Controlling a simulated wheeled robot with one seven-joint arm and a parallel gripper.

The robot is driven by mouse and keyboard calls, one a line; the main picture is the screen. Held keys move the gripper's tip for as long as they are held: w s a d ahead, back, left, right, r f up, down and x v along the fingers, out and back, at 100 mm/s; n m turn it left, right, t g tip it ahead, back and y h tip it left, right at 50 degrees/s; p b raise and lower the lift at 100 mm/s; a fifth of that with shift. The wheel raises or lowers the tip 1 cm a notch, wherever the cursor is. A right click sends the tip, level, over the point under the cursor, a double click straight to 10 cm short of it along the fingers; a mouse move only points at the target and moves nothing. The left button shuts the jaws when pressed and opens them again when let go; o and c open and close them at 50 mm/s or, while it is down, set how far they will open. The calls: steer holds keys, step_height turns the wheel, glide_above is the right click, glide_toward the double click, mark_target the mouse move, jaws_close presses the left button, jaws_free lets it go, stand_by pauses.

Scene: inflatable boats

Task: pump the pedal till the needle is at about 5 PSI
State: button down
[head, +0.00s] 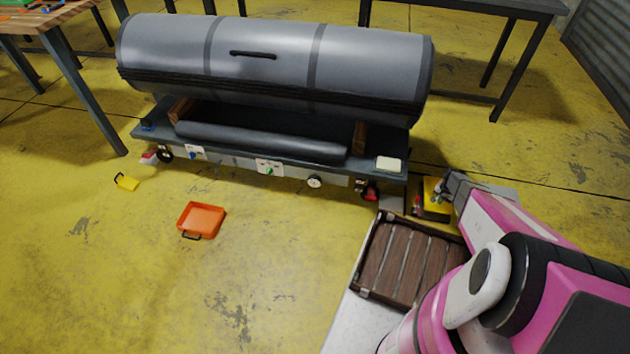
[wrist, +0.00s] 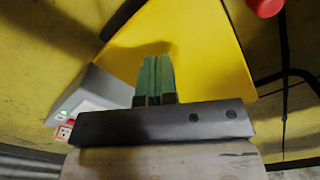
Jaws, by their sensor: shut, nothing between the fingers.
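The yellow pedal (head: 430,191) is on the floor at the right end of the boat stand, partly hidden by my arm. In the wrist view the pedal (wrist: 195,40) is a broad yellow plate filling the top middle. My gripper (head: 438,201) is at the pedal, its green fingertips (wrist: 154,62) together and empty over the plate. I cannot tell whether they touch it. A round white gauge (head: 314,182) is on the front of the stand. Its needle is too small to read.
A grey inflatable roll (head: 270,65) lies on the stand (head: 235,164). A dark slatted crate (head: 400,262) is close to my arm. An orange tray (head: 202,219) and a yellow item (head: 127,181) lie on the floor. A red knob (wrist: 265,5) is near the pedal. Floor at front left is open.

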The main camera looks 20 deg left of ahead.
steer(key=shift+w+f, duration=0.1)
steer(key=shift+f, duration=1.95)
steer(key=shift+r, duration=2.5)
steer(key=shift+f, duration=0.1)
steer(key=shift+f, duration=2.4)
steer(key=shift+r, duration=2.45)
steer(key=shift+f, duration=0.15)
